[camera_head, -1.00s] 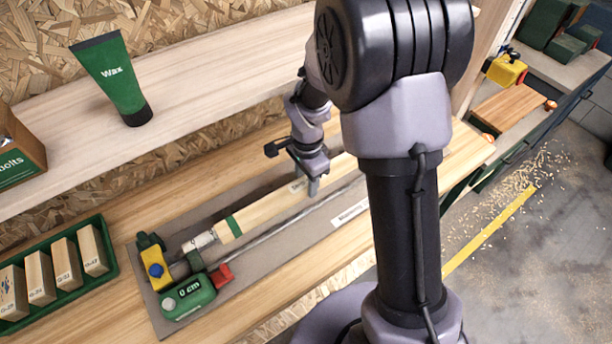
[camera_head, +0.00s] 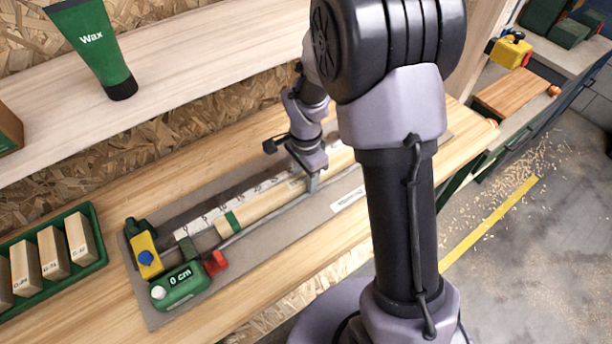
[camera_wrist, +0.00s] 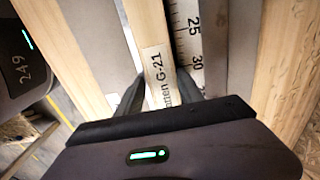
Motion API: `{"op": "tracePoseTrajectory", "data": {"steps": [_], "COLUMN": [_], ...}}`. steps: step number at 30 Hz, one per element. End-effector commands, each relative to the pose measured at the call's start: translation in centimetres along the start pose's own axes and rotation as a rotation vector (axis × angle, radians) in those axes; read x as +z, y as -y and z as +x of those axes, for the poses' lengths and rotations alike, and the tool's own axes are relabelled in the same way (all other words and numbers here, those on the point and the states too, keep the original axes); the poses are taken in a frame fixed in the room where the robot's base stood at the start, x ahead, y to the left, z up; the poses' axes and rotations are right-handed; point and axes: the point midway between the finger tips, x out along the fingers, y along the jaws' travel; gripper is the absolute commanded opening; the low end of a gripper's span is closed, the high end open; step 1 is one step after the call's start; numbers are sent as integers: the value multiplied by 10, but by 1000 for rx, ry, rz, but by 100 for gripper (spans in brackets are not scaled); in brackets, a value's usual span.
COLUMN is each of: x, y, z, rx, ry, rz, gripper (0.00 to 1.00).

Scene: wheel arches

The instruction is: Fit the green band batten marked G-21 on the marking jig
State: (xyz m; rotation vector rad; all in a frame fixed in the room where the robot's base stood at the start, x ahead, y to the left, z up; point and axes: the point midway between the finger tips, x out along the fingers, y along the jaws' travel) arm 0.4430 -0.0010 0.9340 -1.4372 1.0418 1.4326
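The G-21 batten (camera_head: 270,203), pale wood with a green band (camera_head: 231,218) near its left end, lies along the front side of the white ruler (camera_head: 208,210) of the marking jig (camera_head: 320,212). My gripper (camera_head: 313,184) is at its right part. In the wrist view my gripper's fingers (camera_wrist: 157,94) are close on both sides of the batten (camera_wrist: 157,65), beside its G-21 label; it looks shut on it. The ruler (camera_wrist: 188,40) runs alongside. I cannot tell whether the batten touches the jig. The jig's left end has a yellow block (camera_head: 147,262), a green readout (camera_head: 182,287) showing 0 cm and a red part (camera_head: 215,262).
A green tray (camera_head: 98,262) with several wooden blocks stands left of the jig. A shelf (camera_head: 200,65) with a green Wax tube (camera_head: 95,50) runs above and behind. The bench front (camera_head: 235,318) is clear. At the right is a side bench with a wooden board (camera_head: 515,92).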

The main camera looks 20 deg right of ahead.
Motion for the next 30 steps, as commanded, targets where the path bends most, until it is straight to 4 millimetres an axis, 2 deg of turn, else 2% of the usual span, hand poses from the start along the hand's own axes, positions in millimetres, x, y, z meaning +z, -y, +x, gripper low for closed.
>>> {"op": "tracePoseTrajectory", "data": {"steps": [7, 11, 24, 27, 30], "x": [1, 0, 0, 0, 0], "y": [0, 0, -3, -4, -4], "z": [2, -12, -129, -152, -166], "rx": [1, -1, -7, -7, -6], "ry": [1, 0, -1, -1, -1], "rz": [-3, -2, 0, 0, 0], "gripper": [62, 62, 62, 62, 62]}}
